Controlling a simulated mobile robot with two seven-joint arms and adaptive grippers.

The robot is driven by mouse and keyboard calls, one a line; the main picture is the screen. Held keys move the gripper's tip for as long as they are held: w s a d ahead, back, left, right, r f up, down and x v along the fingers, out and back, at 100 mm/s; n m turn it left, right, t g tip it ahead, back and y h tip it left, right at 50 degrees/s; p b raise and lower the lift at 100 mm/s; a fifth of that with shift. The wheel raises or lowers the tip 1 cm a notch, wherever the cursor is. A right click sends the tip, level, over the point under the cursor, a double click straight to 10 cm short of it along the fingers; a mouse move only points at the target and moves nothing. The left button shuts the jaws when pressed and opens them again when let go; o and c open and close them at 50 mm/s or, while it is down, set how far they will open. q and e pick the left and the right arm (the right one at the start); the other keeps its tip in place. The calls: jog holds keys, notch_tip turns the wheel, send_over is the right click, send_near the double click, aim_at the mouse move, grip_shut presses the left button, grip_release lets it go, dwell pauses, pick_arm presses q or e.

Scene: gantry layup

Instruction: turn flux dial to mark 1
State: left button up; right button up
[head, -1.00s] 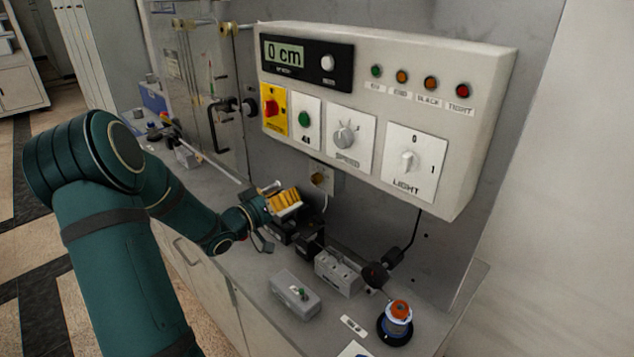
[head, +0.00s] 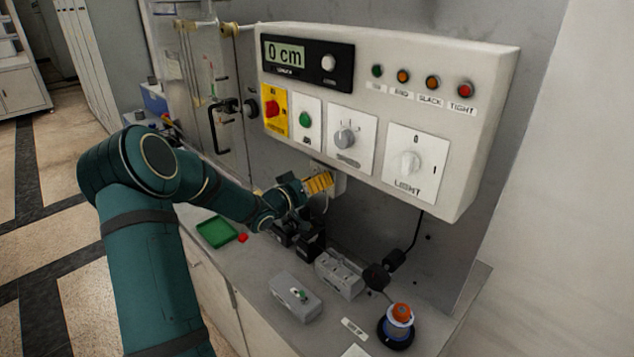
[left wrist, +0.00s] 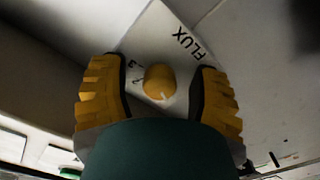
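The flux dial (left wrist: 159,82) is a round yellow-brown knob on a white plate (left wrist: 185,22) printed FLUX, seen in the left wrist view. A small pale pointer line shows near its lower edge; small marks are printed to its upper left, too small to read surely. My left gripper (left wrist: 157,74) is open, with one yellow ribbed finger on each side of the knob and visible gaps between. Whether it touches the knob's face I cannot tell. In the head view my left gripper (head: 318,183) is just under the control panel and hides the dial. My right gripper is out of view.
The large control panel (head: 450,60) overhangs just above my left gripper. Below on the bench are dark fixtures (head: 300,238), grey boxes (head: 296,297), a green tray (head: 216,232), a red piece (head: 243,238) and an orange-topped spool (head: 399,322). A black cable hangs at the right.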

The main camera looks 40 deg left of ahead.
pick_arm(q)
grip_shut()
jog(key=shift+f+m+b, duration=0.15)
jog(key=shift+m+b, duration=1.05)
jog(key=m+b, duration=0.3)
jog(key=shift+a+m+b, duration=0.1)
jog(key=shift+m+b, duration=1.25)
jog(key=shift+m, duration=0.35)
